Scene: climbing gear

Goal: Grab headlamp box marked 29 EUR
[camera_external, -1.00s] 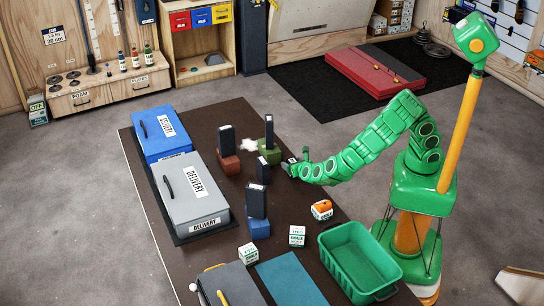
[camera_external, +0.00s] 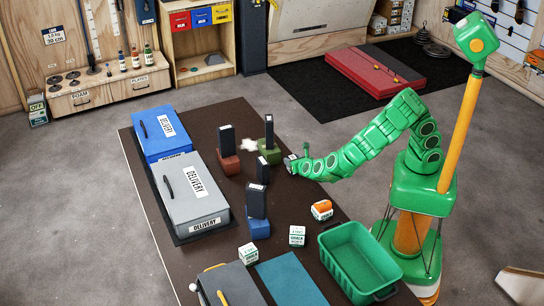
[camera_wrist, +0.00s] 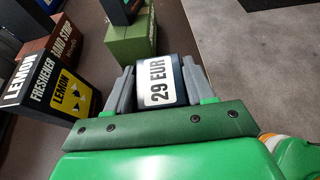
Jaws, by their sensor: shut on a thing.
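The headlamp box marked 29 EUR (camera_wrist: 158,80) shows in the wrist view as a dark box end with a white label. It sits between the two grey fingers of my gripper (camera_wrist: 160,92), which is shut on it. In the external view my gripper (camera_external: 292,163) is over the right part of the dark table, to the right of the black upright boxes. The held box is too small there to make out clearly.
A Lemon freshener box (camera_wrist: 55,90) stands close on the left in the wrist view, with a green block (camera_wrist: 130,38) beyond. A blue block (camera_external: 259,228), chalk cubes (camera_external: 297,235) and an open green bin (camera_external: 358,226) are nearer on the table.

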